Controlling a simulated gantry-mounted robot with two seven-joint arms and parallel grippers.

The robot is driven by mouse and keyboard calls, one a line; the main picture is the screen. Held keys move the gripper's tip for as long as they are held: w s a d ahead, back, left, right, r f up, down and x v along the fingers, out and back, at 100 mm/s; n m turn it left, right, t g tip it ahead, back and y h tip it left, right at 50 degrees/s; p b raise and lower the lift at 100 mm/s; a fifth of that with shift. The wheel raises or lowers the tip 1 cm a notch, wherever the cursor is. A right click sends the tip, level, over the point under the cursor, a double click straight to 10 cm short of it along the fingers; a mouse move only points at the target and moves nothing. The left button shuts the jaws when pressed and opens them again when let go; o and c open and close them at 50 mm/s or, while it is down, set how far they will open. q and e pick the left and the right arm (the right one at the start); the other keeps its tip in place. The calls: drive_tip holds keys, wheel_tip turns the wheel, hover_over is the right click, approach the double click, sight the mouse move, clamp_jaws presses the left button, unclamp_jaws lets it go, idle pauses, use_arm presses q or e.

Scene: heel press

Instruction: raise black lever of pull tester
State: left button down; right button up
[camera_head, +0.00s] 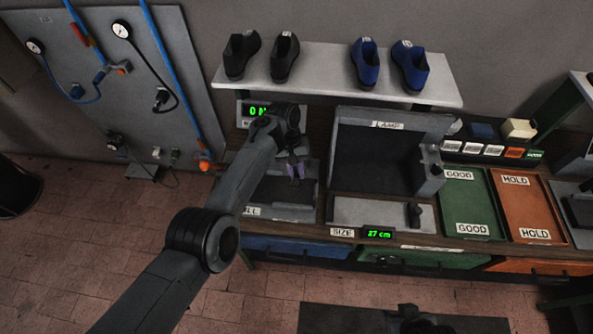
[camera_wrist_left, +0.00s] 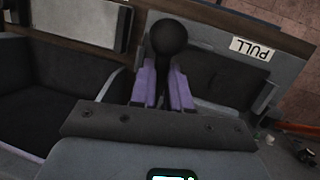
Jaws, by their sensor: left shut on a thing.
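The pull tester (camera_head: 285,212) stands at the left end of the bench, with a green "0 N" display (camera_head: 257,110) behind it. My left gripper (camera_head: 297,168) reaches over it, and my arm hides much of the tester. In the left wrist view, the purple fingers of my left gripper (camera_wrist_left: 163,92) are shut on the black lever (camera_wrist_left: 170,38). The lever's round knob sticks out past the fingertips. The PULL label (camera_wrist_left: 255,49) on the tester lies just right of the knob. My right gripper is not in view.
A lamp box (camera_head: 378,155) stands right of the tester, with a size display (camera_head: 378,233) in front. A green GOOD tray (camera_head: 470,203) and an orange HOLD tray (camera_head: 518,207) lie farther right. A shelf (camera_head: 330,75) with black and blue shoes is above. A gauge panel (camera_head: 100,80) is at left.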

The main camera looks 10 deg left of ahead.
use_arm(q)
drive_tip(key=c, duration=1.1)
unclamp_jaws()
drive_tip(key=v, duration=1)
drive_tip(key=shift+r+b, duration=0.35)
drive_tip(key=shift+w+a, duration=0.1)
